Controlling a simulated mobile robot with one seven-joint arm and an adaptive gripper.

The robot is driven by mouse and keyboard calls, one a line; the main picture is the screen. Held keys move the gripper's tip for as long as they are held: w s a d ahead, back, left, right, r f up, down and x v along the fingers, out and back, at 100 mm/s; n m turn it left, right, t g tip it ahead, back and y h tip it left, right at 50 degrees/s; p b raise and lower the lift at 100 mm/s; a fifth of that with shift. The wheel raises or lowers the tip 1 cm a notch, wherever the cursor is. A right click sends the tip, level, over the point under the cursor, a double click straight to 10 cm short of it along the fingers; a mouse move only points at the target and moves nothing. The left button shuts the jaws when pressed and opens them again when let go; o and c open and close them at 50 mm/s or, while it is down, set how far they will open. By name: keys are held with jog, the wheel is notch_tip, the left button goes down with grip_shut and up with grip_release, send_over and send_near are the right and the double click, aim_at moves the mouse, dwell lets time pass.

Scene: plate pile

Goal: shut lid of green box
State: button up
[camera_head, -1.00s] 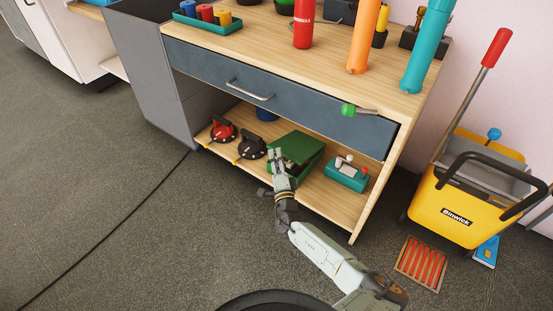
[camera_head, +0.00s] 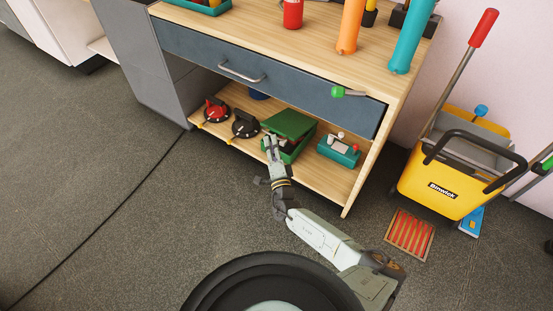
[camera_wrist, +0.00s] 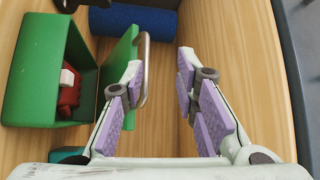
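The green box (camera_wrist: 22,75) sits on the lower wooden shelf with its lid (camera_wrist: 120,70) partly open; the box also shows in the head view (camera_head: 298,152), as does the lid (camera_head: 290,124). In the wrist view the lid stands out from the box's edge, and a red thing with a pale part (camera_wrist: 68,90) shows inside. A grey bar handle (camera_wrist: 145,65) is on the lid's outer side. My gripper (camera_wrist: 160,78) is open and empty, fingers wide apart. Its left finger is at the handle and lid; I cannot tell whether it touches. In the head view my gripper (camera_head: 270,141) is at the box's front left.
A blue cylinder (camera_wrist: 132,21) lies beyond the lid. Red (camera_head: 215,109) and black (camera_head: 245,124) round tools stand left of the box, a teal device (camera_head: 339,150) to its right. The drawer (camera_head: 270,75) is above. A yellow mop bucket (camera_head: 440,190) stands on the right.

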jog(key=r+p+v, duration=0.1)
jog(key=p+v, duration=0.5)
jog(key=v, duration=0.2)
jog(key=shift+s+r, duration=0.15)
jog(key=shift+r, duration=0.4)
jog(key=shift+a+p, duration=0.1)
jog(key=shift+p, duration=0.45)
